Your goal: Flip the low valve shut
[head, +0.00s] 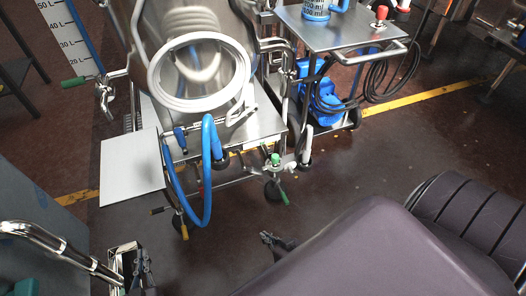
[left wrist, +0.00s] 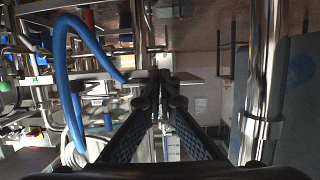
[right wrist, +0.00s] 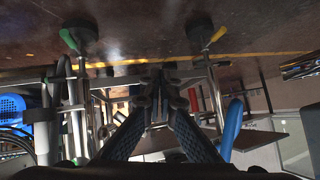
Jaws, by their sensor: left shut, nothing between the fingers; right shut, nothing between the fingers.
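Several coloured levers show on the steel tank skid in the head view. A green lever (head: 74,82) sticks out at the tank's upper left. A blue lever (head: 180,138) sits by the blue hose. Low down are a yellow lever (head: 184,232) and a green lever (head: 285,198), each beside a dark round foot. I cannot tell which is the low valve. My left gripper (head: 146,259) is shut and empty at lower left, apart from the skid. My right gripper (head: 267,238) is shut and empty, in front of the skid, below the green lever.
A blue hose (head: 208,185) loops down in front of the skid. A white panel (head: 130,168) juts out at its left. A steel cart (head: 340,36) with black cables stands at back right. A chrome rail (head: 60,247) is near my left gripper.

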